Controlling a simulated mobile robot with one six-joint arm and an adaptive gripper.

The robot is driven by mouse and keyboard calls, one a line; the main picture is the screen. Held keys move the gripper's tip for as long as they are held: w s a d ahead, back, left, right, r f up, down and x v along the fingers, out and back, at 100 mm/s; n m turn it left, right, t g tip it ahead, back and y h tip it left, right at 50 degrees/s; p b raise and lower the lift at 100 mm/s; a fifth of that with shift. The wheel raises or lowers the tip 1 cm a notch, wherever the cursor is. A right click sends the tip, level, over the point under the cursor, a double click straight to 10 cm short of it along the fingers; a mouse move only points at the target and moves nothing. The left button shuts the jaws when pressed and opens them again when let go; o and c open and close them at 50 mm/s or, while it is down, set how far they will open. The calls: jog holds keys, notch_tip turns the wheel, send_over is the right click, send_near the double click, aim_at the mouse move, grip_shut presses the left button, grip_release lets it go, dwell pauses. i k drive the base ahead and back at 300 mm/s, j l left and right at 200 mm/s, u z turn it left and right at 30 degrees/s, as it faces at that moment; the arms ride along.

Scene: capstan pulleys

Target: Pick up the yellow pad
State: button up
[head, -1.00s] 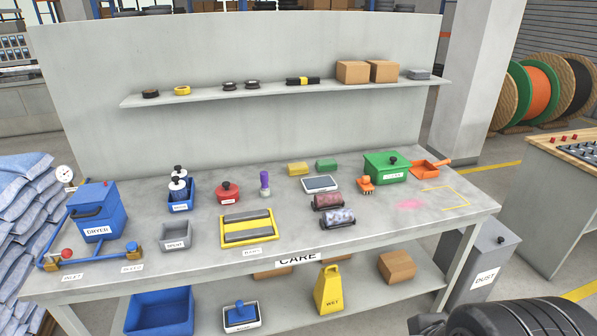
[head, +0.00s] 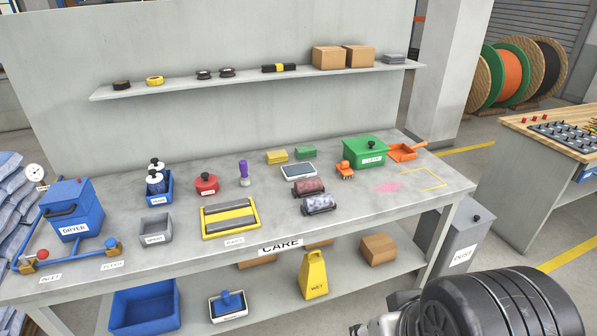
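The yellow pad (head: 277,157) is a small block lying on the grey table (head: 335,232), towards the back middle in the head view. A green pad (head: 305,152) of similar size lies just right of it. A part of my arm shows at the lower right of the head view, well away from the pad. The fingertips of my gripper cannot be made out there.
In front of the pads lie a white-framed tablet-like tray (head: 298,171) and two rollers (head: 309,187). A purple-topped bottle (head: 243,172) stands to the left. A green box (head: 366,150) and an orange brush (head: 345,170) are to the right. A shelf (head: 190,85) overhangs behind.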

aim_at(275, 157)
jog(key=i+l, duration=0.1)
jog(key=i, duration=0.8)
jog(key=i+l, duration=0.1)
jog(key=i, duration=0.85)
jog(key=j+u, duration=0.05)
